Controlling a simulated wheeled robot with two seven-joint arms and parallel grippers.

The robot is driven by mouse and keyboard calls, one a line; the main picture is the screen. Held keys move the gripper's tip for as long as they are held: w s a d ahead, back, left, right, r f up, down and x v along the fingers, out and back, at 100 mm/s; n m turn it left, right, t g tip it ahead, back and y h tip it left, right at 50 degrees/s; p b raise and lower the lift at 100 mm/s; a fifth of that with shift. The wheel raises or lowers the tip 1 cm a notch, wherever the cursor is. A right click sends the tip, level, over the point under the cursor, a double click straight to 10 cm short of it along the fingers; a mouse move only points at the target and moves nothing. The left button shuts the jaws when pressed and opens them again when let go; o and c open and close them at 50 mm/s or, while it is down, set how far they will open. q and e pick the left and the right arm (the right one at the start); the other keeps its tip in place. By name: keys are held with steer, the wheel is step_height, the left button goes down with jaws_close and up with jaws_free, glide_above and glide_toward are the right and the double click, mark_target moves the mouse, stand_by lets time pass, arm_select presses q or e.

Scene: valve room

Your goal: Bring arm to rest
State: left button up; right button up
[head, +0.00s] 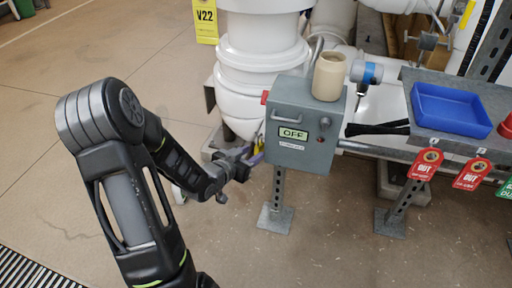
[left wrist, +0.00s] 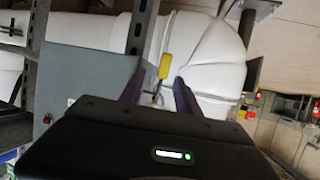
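My left arm (head: 130,180) reaches in from the left, bent at a raised elbow. My left gripper (head: 257,150) is beside the left side of the grey control box (head: 300,122), which has a display reading OFF. In the left wrist view the gripper's two fingers (left wrist: 160,84) stand apart. A small yellow thing (left wrist: 165,64) appears between them; I cannot tell whether it is touched or lies beyond. The grey box side (left wrist: 85,80) is close on the left there. My right gripper is not in view.
White pipes (head: 262,60) stand behind the box. A beige cup (head: 329,76) stands on the box. On the right, a grey shelf (head: 420,82) holds a blue tray (head: 450,108); red tags (head: 427,164) hang below. Open floor (head: 60,220) lies on the left.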

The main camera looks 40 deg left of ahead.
arm_select(q)
steer(key=shift+s+r, duration=0.15)
steer(key=shift+s, duration=0.3)
steer(key=shift+a, duration=0.15)
